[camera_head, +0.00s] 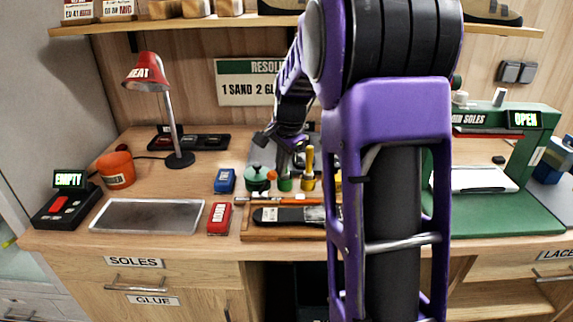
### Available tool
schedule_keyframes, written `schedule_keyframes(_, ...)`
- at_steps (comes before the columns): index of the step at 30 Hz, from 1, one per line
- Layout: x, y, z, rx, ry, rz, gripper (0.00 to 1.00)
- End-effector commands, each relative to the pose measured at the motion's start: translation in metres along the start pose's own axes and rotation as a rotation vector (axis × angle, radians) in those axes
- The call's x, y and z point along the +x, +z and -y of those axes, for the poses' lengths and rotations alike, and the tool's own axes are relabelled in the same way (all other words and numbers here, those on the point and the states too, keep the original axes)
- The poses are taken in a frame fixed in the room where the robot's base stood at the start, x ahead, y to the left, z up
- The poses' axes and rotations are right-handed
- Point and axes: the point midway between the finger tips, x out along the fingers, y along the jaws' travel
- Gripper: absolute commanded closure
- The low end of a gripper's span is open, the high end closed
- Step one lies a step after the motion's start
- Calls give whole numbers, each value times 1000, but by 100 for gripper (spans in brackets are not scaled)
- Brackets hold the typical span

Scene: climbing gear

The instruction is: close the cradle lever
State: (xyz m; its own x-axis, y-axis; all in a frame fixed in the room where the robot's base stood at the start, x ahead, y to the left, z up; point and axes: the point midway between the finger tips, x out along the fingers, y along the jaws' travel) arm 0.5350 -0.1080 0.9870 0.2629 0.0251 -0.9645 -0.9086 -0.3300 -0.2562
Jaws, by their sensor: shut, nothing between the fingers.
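A green press-like station (540,140) stands at the right of the bench, with a sign partly hidden by my arm and ending in "AIN SOLES". Its small display (525,119) reads "OPEN". A white, flat cradle-like part (482,179) lies on its green base (500,214). A pale upright piece (499,97) on its top may be a lever; I cannot tell which part is the cradle lever. My gripper (283,150) is shut and empty, left of my arm, above or behind the small pots at mid-bench. My purple arm hides the station's left side.
Left on the bench are a red lamp (147,78), an orange pot (116,170), a metal tray (147,215) and a black box with an "EMPTY" display (70,180). Mid-bench hold a green pot (258,178), blue and red blocks and a wooden tray (262,236).

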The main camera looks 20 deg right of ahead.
Motion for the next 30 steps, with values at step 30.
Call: schedule_keyframes(30, -6, 8, 8, -28, 76, -79, 100)
